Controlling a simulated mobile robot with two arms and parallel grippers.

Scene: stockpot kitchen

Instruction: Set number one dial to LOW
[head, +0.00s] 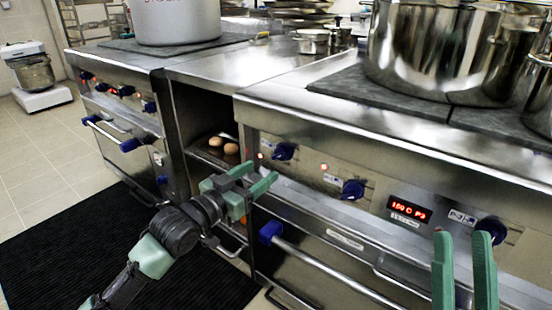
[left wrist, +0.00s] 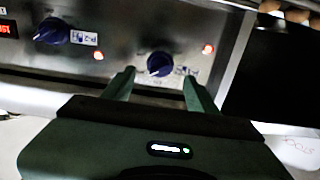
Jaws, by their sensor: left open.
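A blue dial (head: 284,151) is at the left end of the near range's front panel. In the left wrist view this dial (left wrist: 160,64) shows just beyond and between my fingertips, with a white mark on it. Its label beside it is too blurred to read. My left gripper (head: 258,176) is open and empty in front of the panel, and its fingers do not clearly touch the dial. My right gripper (head: 464,240) is open and empty at the lower right, its fingers apart in front of the panel.
A second dial (head: 352,189), a red display (head: 409,208) and a third dial (head: 490,230) sit further right on the panel. A blue-ended oven handle (head: 330,268) sticks out below. A steel pot (head: 440,50) stands on top. An open shelf (head: 205,125) is left.

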